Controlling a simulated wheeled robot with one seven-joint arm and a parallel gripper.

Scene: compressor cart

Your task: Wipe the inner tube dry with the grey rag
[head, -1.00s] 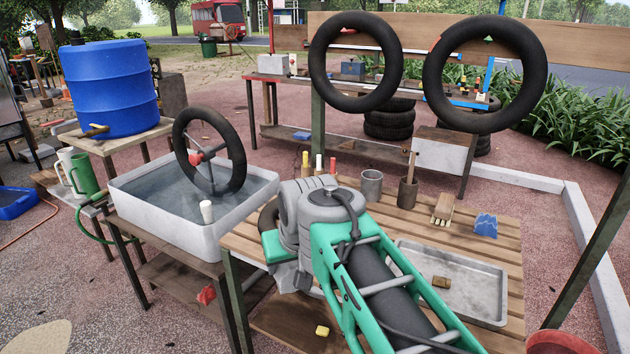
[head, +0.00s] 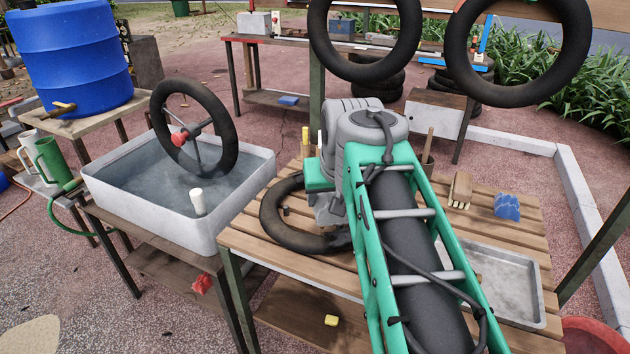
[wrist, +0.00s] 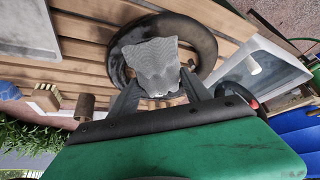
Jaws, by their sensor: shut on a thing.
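The black inner tube (head: 270,222) lies flat on the slatted wooden table. My arm hides its right part in the head view. In the wrist view the tube (wrist: 207,38) shows as a dark ring behind the rag. The grey rag (wrist: 155,64) is bunched between the fingertips of my gripper (wrist: 160,88), which is shut on it. The rag overlaps the tube's ring and its open middle in that view. I cannot tell whether it touches the tube. In the head view my forearm largely hides the gripper, above the tube's right side.
A white water basin (head: 110,200) with a spoked wheel stands left of the table (head: 240,240). A metal tray (head: 535,310), a wooden brush (head: 460,188) and a blue piece (head: 507,206) are on the right. Two tubes hang behind, one here (head: 575,50).

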